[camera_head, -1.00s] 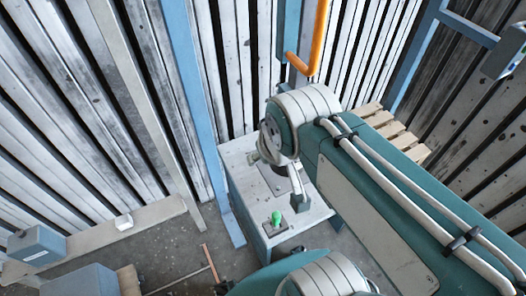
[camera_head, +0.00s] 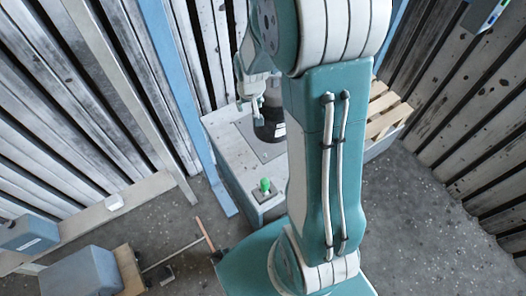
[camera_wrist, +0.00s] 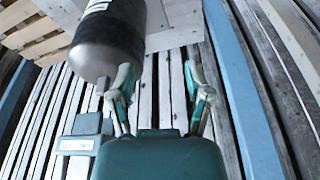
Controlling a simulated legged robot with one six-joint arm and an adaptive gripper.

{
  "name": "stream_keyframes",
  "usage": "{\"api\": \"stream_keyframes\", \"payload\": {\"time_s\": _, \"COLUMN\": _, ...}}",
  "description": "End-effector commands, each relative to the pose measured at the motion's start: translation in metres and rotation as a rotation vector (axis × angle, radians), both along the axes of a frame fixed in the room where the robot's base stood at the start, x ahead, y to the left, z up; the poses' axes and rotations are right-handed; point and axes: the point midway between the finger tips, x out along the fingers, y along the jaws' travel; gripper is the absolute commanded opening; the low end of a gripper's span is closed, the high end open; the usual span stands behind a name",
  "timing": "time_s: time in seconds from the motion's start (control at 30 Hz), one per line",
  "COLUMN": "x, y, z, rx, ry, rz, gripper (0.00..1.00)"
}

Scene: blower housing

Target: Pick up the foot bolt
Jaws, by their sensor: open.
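I cannot make out a foot bolt with certainty in either view. A small green-topped piece (camera_head: 265,185) stands on a dark plate at the front corner of the grey work table (camera_head: 222,127) in the head view; I cannot tell whether it is the bolt. My gripper (camera_head: 255,104) is above the table, beside a dark cylinder (camera_head: 270,130), and partly hidden by my arm. In the wrist view my gripper (camera_wrist: 162,88) is open, with nothing between its fingers. The dark cylinder (camera_wrist: 105,50) is just left of the fingers there.
A wooden pallet (camera_head: 385,110) is behind the table on the right. Blue posts (camera_head: 185,90) and slatted walls stand close around. Grey-blue boxes (camera_head: 85,275) are at the lower left. A labelled grey box (camera_wrist: 83,146) shows in the wrist view. Floor is open at the right.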

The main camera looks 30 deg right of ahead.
Motion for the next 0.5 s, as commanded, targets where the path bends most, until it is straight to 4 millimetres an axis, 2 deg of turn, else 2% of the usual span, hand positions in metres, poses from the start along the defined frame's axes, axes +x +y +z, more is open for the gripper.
{"api": "stream_keyframes", "payload": {"time_s": 0.03, "x": 0.003, "y": -0.007, "z": -0.021, "rx": 0.004, "ry": 0.021, "rz": -0.014, "gripper": 0.64}}
{"api": "stream_keyframes", "payload": {"time_s": 0.23, "x": 0.011, "y": -0.029, "z": -0.096, "rx": 0.017, "ry": 0.064, "rz": -0.059, "gripper": 0.64}}
{"api": "stream_keyframes", "payload": {"time_s": 0.4, "x": 0.005, "y": -0.044, "z": -0.162, "rx": 0.03, "ry": 0.103, "rz": -0.095, "gripper": 0.64}}
{"api": "stream_keyframes", "payload": {"time_s": 0.5, "x": 0.0, "y": -0.05, "z": -0.194, "rx": 0.035, "ry": 0.117, "rz": -0.113, "gripper": 0.64}}
